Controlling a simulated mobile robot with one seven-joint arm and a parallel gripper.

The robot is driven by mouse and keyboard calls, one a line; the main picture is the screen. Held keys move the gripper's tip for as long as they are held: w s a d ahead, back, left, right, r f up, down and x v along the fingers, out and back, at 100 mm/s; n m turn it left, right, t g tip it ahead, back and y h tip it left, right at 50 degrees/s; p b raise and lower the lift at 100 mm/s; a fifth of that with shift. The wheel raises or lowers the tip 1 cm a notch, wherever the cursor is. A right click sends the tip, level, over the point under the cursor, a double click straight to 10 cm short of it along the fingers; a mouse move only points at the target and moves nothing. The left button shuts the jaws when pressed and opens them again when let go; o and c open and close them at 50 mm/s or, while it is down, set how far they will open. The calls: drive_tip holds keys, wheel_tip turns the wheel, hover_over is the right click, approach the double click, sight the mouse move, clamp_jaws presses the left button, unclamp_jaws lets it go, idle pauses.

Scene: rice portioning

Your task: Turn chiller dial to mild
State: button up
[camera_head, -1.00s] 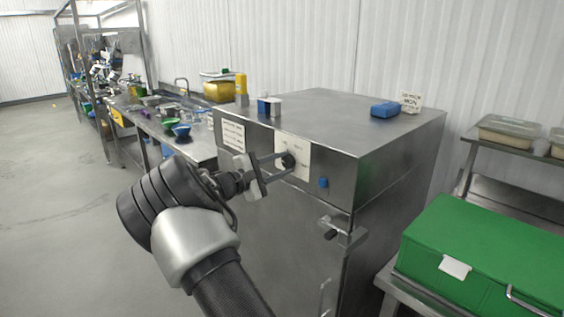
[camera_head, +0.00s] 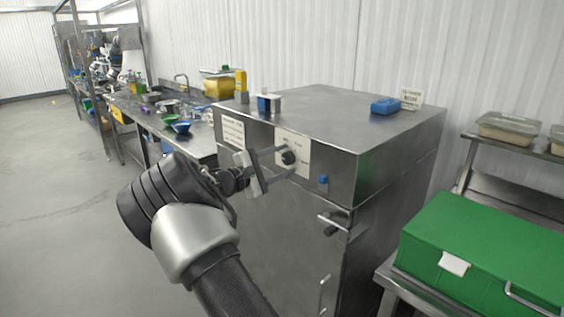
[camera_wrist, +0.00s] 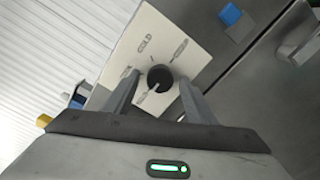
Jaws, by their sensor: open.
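The chiller (camera_head: 300,230) is a steel cabinet in the middle of the head view. Its black round dial (camera_head: 289,158) sits on a white label plate (camera_head: 304,153) on the upper front. My gripper (camera_head: 291,161) is open, with one finger on each side of the dial. In the wrist view the fingers (camera_wrist: 158,98) stand apart from the dial, with gaps visible on both sides.
A blue button (camera_head: 323,179) is right of the label plate, above the door latch (camera_head: 334,222). A blue block (camera_head: 385,108) and small sign (camera_head: 411,98) stand on the chiller top. A green box (camera_head: 485,245) is at right. Open floor lies at left.

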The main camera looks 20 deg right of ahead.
drive_tip(key=v, duration=1.7)
drive_tip(key=shift+a, duration=0.2)
drive_tip(key=shift+s, duration=0.1)
drive_tip(key=s+d+r+m+g+y+p, duration=0.1)
drive_tip(key=s+d+m+g+y+p, duration=0.2)
drive_tip(key=s, duration=0.4)
drive_tip(key=s+d+r+m+g+y+p, duration=0.1)
drive_tip(key=s+d+r+m+g+y, duration=0.1)
drive_tip(key=s+d+y, duration=0.4)
drive_tip(key=s+a+r+m+t+y+p, duration=0.1)
drive_tip(key=s+a+r+y+p, duration=0.1)
drive_tip(key=s, duration=0.5)
drive_tip(key=s+a+r+m+t+y+p, duration=0.1)
drive_tip(key=s+a+r+m+t+y, duration=0.1)
drive_tip(key=s+a, duration=0.4)
drive_tip(key=s+a+r+m+t+y+p, duration=0.1)
drive_tip(key=s+a+r+y, duration=0.3)
drive_tip(key=s, duration=0.6)
drive_tip(key=shift+r+m+p, duration=0.3)
drive_tip(key=shift+r+p, duration=0.3)
drive_tip(key=shift+p, duration=0.2)
